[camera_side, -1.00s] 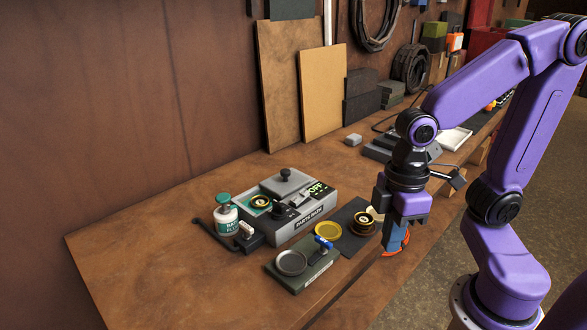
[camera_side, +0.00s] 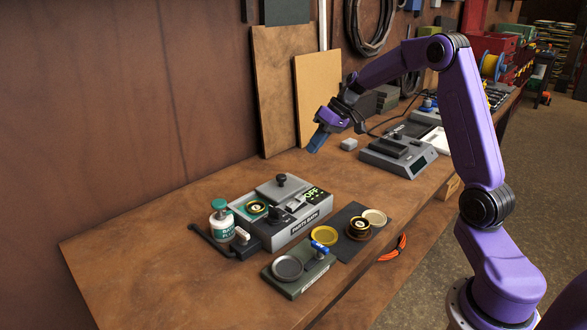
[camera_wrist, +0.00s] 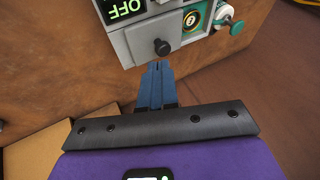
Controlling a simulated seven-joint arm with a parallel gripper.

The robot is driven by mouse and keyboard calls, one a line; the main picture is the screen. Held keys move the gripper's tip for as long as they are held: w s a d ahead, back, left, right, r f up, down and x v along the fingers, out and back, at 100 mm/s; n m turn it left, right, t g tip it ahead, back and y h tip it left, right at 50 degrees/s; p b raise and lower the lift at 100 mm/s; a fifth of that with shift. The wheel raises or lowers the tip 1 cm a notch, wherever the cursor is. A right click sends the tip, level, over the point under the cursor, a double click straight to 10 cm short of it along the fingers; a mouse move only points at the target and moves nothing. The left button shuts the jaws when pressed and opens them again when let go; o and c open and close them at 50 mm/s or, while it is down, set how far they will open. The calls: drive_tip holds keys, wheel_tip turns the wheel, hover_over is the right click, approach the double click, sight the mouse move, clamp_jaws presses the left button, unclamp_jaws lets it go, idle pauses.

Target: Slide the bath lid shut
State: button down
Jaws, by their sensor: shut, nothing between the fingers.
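The parts bath (camera_side: 292,232) is a grey box with a green OFF display. Its grey lid (camera_side: 282,187) with a black knob sits toward the back, leaving the left opening uncovered. A dark round part with a gold ring (camera_side: 257,207) shows in that opening, and also in the wrist view (camera_wrist: 193,19). My gripper (camera_side: 314,147) is shut and empty, in the air behind and to the right of the bath. In the wrist view its blue fingertips (camera_wrist: 157,66) point toward the lid's knob (camera_wrist: 161,47), with the lid (camera_wrist: 155,38) just beyond them. I cannot tell the exact gap.
A green-and-white bottle (camera_side: 221,218) stands left of the bath. A fixture with a round dish (camera_side: 288,268) stands in front, and a dark mat with round parts (camera_side: 345,252) lies at front right. A grey scale-like device (camera_side: 397,157) stands at the right. Boards lean on the wall.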

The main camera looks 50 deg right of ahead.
drive_tip(key=w+d+m, duration=0.1)
drive_tip(key=d, duration=0.4)
drive_tip(key=t, duration=0.1)
approach(293, 183)
drive_tip(key=w+f, duration=0.1)
drive_tip(key=w, duration=0.1)
drive_tip(key=w+f, duration=0.1)
drive_tip(key=shift+w+f, duration=0.3)
drive_tip(key=shift+w, duration=0.1)
drive_tip(key=shift+w+a, duration=0.1)
drive_tip(key=shift+a, duration=1.1)
drive_tip(key=shift+w+a+f, duration=0.1)
drive_tip(key=shift+w+a, duration=0.05)
drive_tip(key=shift+a, duration=0.5)
drive_tip(key=a, duration=1)
drive_tip(key=shift+a, duration=0.45)
